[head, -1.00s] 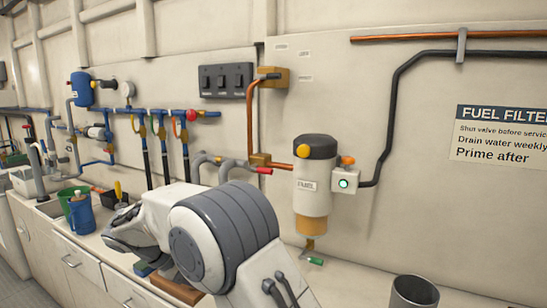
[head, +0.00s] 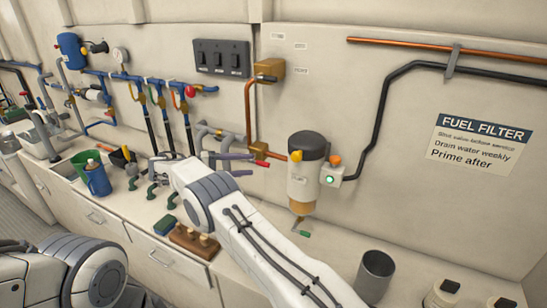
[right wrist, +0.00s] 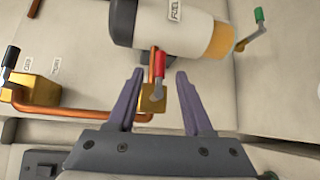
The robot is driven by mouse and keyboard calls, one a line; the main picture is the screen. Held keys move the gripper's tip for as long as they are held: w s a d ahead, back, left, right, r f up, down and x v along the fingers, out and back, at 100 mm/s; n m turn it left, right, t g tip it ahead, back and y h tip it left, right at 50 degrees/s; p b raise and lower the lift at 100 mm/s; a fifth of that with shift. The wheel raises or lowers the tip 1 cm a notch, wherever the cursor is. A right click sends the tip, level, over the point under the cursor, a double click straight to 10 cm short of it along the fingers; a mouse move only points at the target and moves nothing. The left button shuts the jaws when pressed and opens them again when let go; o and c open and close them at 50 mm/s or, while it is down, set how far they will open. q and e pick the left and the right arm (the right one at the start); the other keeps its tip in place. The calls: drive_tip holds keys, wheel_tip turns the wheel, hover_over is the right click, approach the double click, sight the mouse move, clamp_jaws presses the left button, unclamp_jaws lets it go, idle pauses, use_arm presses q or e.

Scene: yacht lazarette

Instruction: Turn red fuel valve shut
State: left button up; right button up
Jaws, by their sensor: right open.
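The red fuel valve has a brass body (right wrist: 151,98) on a copper pipe and a short red lever (right wrist: 158,65). In the head view the red lever (head: 262,163) sticks out to the right, below and left of the fuel filter (head: 303,180). My right gripper (right wrist: 160,74) is open, its two purple fingers either side of the valve, with a gap to each. In the head view the right gripper (head: 251,165) is just left of the red lever. My left gripper is out of view; only part of that arm shows at lower left.
A green-handled drain valve (head: 303,233) hangs under the filter. Blue pipes (head: 140,80) with several coloured handles run along the wall at left. A blue jug (head: 98,180), a sponge (head: 165,225) and a metal cup (head: 375,272) stand on the counter.

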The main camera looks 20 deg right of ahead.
sight(267, 163)
drive_tip(key=d+p, duration=0.1)
drive_tip(key=d, duration=0.1)
drive_tip(key=d+p, duration=0.2)
drive_tip(key=d, duration=0.1)
drive_tip(key=s+d+p, duration=0.1)
drive_tip(key=d, duration=0.2)
drive_tip(key=shift+s+d+f, duration=0.1)
drive_tip(key=shift+f, duration=0.3)
drive_tip(key=shift+d+f+p, duration=0.25)
drive_tip(key=shift+d+p, duration=0.1)
drive_tip(key=shift+d, duration=0.05)
clamp_jaws()
idle(0.6)
